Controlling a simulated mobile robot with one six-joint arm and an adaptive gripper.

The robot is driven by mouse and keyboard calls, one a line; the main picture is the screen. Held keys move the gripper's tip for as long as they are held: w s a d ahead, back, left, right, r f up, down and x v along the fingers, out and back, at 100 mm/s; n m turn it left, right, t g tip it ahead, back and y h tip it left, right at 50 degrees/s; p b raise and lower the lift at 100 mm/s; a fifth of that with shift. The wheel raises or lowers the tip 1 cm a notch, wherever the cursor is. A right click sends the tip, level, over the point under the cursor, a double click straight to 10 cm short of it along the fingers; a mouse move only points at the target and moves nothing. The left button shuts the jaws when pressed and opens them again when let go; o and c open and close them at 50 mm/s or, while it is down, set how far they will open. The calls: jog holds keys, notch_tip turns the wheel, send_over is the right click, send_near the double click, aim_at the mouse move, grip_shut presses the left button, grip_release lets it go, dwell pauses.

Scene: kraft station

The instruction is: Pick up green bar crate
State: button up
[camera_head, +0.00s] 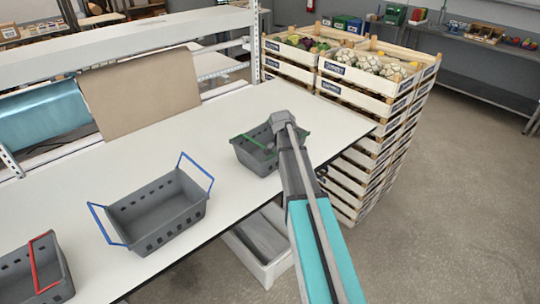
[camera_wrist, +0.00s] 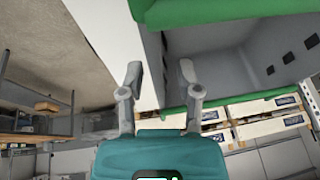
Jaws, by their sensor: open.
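The green bar crate (camera_head: 253,158) is a grey crate with green bars, standing on the white table near its right end. My arm hides its right part in the head view. In the wrist view its grey inside (camera_wrist: 215,75) fills the upper right, with one green bar (camera_wrist: 225,11) at the top and another (camera_wrist: 240,108) lower down. My gripper (camera_wrist: 160,78) is open and empty, its fingers apart close to the crate. A grey strip of crate wall shows between and beyond the fingertips. I cannot tell whether they touch it.
A blue bar crate (camera_head: 158,214) and a red bar crate (camera_head: 34,272) stand on the white table (camera_head: 110,165) to the left. Stacked wooden crates (camera_head: 350,85) with produce stand close behind the table's right end. A light bin (camera_head: 262,245) sits below the front edge.

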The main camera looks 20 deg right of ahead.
jog(key=shift+b+x, duration=0.45)
jog(key=shift+x, duration=0.4)
grip_shut()
